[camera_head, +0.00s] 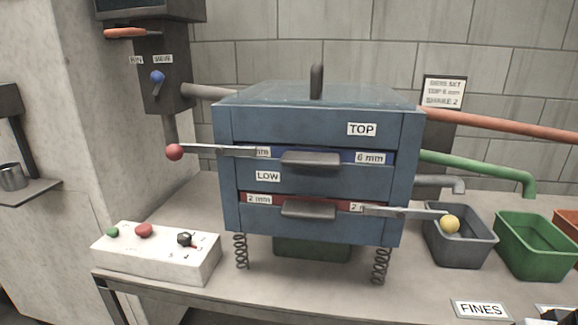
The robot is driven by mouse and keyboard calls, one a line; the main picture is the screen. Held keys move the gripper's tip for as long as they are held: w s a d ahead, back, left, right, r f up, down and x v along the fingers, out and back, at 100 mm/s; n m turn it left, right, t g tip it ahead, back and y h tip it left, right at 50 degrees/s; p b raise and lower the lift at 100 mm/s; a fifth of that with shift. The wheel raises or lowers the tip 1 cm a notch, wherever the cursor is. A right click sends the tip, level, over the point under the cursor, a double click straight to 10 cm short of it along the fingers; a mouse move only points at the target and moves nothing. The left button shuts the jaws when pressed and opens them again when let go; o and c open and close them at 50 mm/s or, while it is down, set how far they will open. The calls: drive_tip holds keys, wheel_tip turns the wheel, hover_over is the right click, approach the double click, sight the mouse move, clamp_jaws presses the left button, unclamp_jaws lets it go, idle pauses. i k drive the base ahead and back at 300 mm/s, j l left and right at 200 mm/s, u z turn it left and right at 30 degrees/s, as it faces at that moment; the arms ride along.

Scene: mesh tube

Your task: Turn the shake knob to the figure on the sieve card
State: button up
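The shake knob (186,239) is a small black knob on the right part of a white control box (160,262) at the lower left. Small marks surround it, too small to read, so I cannot tell which figure it points to. The sieve card (443,92) is on the back wall at the upper right and reads "SIEVE SET, TOP 6 mm, SHAKE 2". My gripper is not recognisable in this view; a dark shape cut off at the bottom right corner is unclear.
The box also has a green button (113,232) and a red button (144,230). A blue sieve machine (318,125) on springs stands right of it, its red-ball lever (175,152) reaching out above the box. Grey (460,255) and green (535,260) bins stand right.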

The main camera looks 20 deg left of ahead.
sight(183, 238)
drive_tip(key=u, duration=1.75)
